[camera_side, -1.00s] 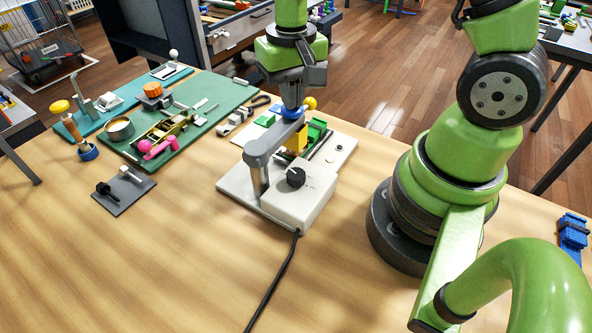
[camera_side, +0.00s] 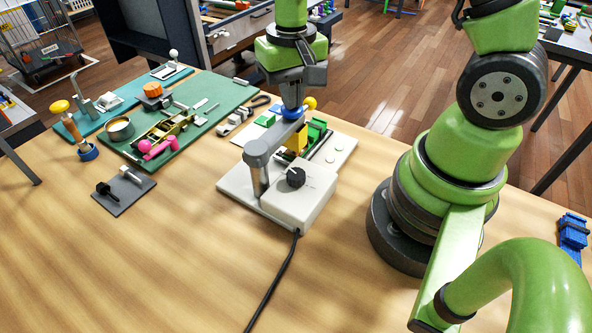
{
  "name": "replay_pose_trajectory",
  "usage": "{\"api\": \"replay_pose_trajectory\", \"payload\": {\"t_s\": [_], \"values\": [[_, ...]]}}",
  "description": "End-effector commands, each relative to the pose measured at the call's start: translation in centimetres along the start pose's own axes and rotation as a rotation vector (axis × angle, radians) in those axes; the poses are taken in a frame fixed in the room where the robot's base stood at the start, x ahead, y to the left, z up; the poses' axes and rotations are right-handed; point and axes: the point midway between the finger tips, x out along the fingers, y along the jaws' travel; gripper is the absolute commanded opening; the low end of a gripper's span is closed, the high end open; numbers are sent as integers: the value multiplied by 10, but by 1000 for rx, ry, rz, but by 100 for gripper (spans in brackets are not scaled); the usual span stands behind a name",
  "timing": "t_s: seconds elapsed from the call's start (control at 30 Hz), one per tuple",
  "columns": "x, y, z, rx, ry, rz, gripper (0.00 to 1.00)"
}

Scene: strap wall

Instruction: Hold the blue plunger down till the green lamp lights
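The blue plunger (camera_side: 294,113) sits at the top of a grey metal post and arm (camera_side: 262,160) on a pale base plate. My gripper (camera_side: 293,105) points straight down onto the plunger's top and appears to touch it. Its fingers show as one narrow block with no gap, and nothing shows held between them. Two small round discs lie on the plate to the right. The nearer disc (camera_side: 330,159) and the farther disc (camera_side: 341,147) both look pale greenish. Which of them is the lamp, I cannot tell for sure.
Yellow and green blocks (camera_side: 317,131) stand close behind. A green mat (camera_side: 215,92) with parts lies left. The front table is clear.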

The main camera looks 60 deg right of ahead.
Motion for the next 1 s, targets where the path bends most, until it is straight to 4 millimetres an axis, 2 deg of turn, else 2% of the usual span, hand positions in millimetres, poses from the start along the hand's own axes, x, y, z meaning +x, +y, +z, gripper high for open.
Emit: {"api": "replay_pose_trajectory", "payload": {"t_s": [0.13, 0.8, 1.0], "values": [[-4, 1, 2, -3, -11, 6, 0], [-62, 0, 0, -1, -1, 1, 0], [-69, 0, 0, -1, -3, 2, 0]]}}
